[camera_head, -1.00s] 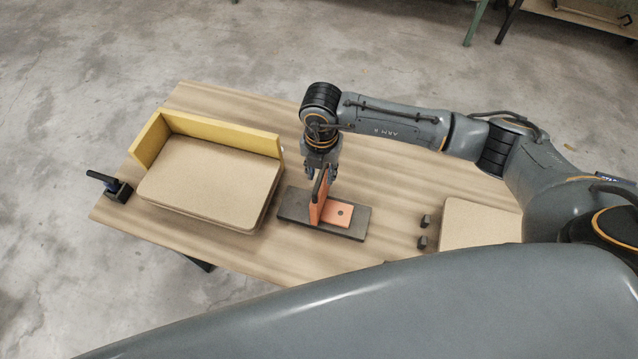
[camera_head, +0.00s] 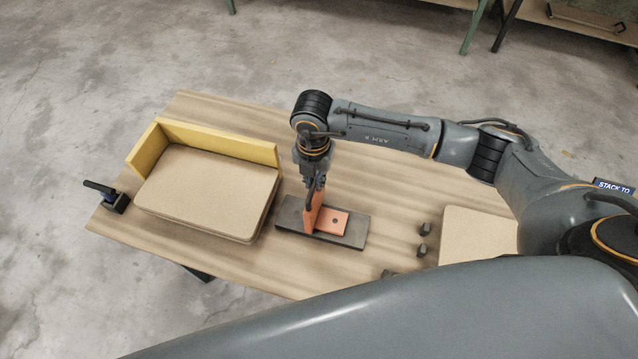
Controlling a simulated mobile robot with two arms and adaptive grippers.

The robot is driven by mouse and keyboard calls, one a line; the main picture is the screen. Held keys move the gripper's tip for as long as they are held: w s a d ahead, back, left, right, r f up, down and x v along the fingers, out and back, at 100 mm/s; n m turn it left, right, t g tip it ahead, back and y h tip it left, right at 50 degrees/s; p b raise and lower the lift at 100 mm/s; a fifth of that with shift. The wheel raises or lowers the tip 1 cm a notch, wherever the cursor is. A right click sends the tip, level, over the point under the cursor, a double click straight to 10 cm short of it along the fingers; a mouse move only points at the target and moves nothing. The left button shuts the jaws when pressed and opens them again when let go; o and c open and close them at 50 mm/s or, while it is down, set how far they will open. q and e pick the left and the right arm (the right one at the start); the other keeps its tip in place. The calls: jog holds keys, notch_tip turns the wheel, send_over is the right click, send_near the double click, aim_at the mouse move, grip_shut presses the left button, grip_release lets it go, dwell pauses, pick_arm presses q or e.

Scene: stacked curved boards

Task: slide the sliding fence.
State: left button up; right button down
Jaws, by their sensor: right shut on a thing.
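The orange sliding fence (camera_head: 334,222) has an upright plate and a flat foot with a dark knob or hole. It stands on a dark grey base (camera_head: 356,232) on the table. My right gripper (camera_head: 314,190) comes down from above and is shut on the top of the fence's upright plate. Its fingers partly hide the plate. My left gripper is out of view.
A stack of tan boards (camera_head: 205,190) lies left of the fence, against a yellow L-shaped stop (camera_head: 220,141). A black clamp (camera_head: 110,197) sits at the table's left edge. Another tan board (camera_head: 475,236) and small dark blocks (camera_head: 424,229) lie to the right.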

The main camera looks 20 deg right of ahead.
jog(key=w+a+b, duration=0.5)
jog(key=w+a, duration=0.1)
jog(key=a, duration=0.3)
jog(key=shift+b, duration=0.35)
jog(key=c, duration=1.4)
grip_release()
jog(key=shift+w, duration=0.1)
jog(key=shift+o, duration=0.2)
notch_tip(320, 180, up, 7)
jog(key=p, duration=0.4)
jog(key=shift+p, duration=0.4)
